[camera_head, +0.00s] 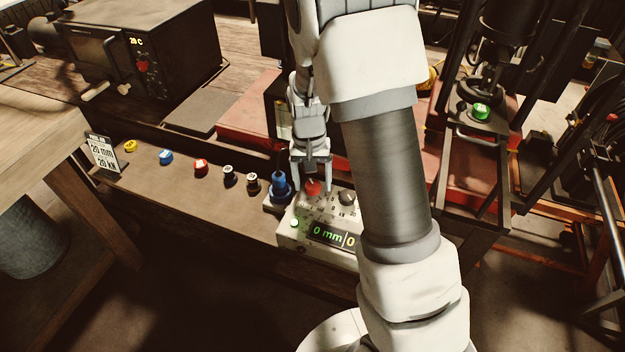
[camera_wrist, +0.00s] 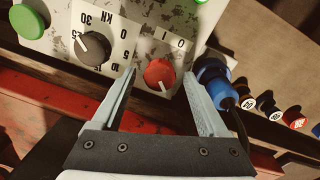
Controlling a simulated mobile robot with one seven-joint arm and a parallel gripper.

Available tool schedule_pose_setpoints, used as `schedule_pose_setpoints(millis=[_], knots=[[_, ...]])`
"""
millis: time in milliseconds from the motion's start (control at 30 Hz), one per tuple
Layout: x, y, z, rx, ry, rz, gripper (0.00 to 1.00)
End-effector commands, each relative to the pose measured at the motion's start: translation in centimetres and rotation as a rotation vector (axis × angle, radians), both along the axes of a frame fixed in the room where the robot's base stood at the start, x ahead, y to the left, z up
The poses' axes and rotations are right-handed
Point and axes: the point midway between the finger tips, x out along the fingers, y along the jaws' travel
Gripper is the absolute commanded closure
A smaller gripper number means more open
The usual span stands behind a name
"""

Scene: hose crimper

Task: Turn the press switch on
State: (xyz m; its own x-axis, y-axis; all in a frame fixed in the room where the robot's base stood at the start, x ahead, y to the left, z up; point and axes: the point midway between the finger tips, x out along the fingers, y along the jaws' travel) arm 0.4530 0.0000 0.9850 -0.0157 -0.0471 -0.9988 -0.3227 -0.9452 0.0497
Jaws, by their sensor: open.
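The red rotary knob (camera_head: 312,188) sits on the top panel of a pale control box (camera_head: 290,238). It also shows in the wrist view (camera_wrist: 159,74), beside small printed 0 and I marks. My gripper (camera_head: 312,181) is open and points down at this knob. In the wrist view its fingertips (camera_wrist: 161,73) stand on either side of the knob, with gaps visible. I cannot tell how deep the fingers reach around it. A black dial (camera_head: 347,198) with a number scale is beside the red knob. The box's green-lit display (camera_head: 328,234) reads 0 mm.
A blue plug (camera_head: 281,187) with a cable is close beside the gripper. Several coloured caps, including a red one (camera_head: 201,166), line the bench to the left. A small sign (camera_head: 103,152) reads 20 mm, 20 kN.

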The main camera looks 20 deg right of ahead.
Motion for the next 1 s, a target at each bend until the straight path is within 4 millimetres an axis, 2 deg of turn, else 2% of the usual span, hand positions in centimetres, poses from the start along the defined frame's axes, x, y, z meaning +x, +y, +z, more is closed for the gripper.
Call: schedule_pose_setpoints(millis=[167,267,367,800,1000], knots=[[0.0,0.0,0.3,0.001,-0.001,0.001,0.23],[0.1,0.1,1.4,0.001,-0.004,0.001,0.23],[0.2,0.2,3.3,0.001,-0.007,0.000,0.23],[0.3,0.7,13.8,0.001,-0.004,0.000,0.23],[0.3,0.8,16.6,0.000,-0.003,0.000,0.23]])
